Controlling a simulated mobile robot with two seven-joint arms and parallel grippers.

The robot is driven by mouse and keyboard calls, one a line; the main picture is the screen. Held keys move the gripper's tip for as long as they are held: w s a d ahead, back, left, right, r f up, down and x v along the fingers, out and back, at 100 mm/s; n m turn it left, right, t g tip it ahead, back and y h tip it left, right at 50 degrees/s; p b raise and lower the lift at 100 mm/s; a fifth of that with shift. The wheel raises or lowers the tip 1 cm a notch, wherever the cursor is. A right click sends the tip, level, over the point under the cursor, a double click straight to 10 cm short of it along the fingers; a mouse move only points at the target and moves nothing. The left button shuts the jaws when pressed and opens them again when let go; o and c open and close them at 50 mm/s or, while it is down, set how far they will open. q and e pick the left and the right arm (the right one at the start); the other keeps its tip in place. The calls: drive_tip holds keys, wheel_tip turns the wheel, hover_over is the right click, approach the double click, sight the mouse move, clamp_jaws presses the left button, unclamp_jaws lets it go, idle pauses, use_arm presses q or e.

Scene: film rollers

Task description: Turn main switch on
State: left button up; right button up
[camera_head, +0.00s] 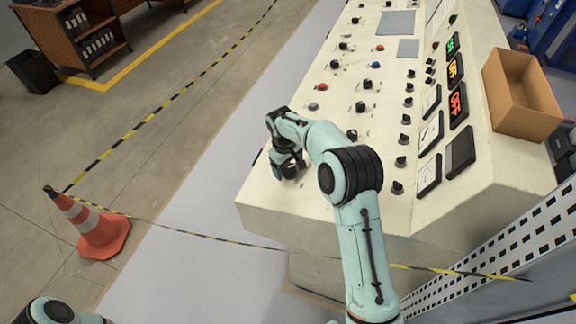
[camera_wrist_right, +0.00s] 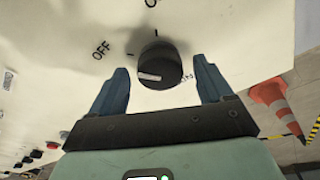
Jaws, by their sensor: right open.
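The main switch is a black rotary knob (camera_wrist_right: 160,65) on the cream control panel (camera_head: 262,195). In the right wrist view it lies between the two fingers of my right gripper, with a gap on each side. Its white mark points left, roughly toward the OFF side. OFF is printed at upper left, a label starting with O is cut off at the top, and another label is partly hidden at right. My right gripper (camera_head: 288,168) is open, low over the panel's near left corner, and hides the knob in the head view. My left gripper is out of view.
Other knobs, buttons and lit displays (camera_head: 457,102) cover the panel to the right and behind. A cardboard box (camera_head: 522,95) stands on the panel's right side. An orange cone (camera_head: 100,232) and striped tape are at left. A perforated metal rail (camera_head: 500,255) is at lower right.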

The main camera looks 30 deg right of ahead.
drive_tip(key=c, duration=1.1)
drive_tip(key=shift+o, duration=0.2)
drive_tip(key=shift+m, duration=0.3)
drive_tip(key=m, duration=0.2)
drive_tip(key=shift+a+m+h, duration=0.1)
drive_tip(key=shift+m+h, duration=0.3)
drive_tip(key=m, duration=0.3)
drive_tip(key=shift+m+h, duration=0.3)
drive_tip(key=m, duration=0.3)
drive_tip(key=shift+h, duration=0.3)
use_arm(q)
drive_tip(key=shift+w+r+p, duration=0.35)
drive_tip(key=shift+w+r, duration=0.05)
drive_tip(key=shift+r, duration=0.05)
use_arm(e)
drive_tip(key=shift+w+a+m+g+h, duration=0.1)
drive_tip(key=shift+m+g+h, duration=0.3)
drive_tip(key=shift+m, duration=1.4)
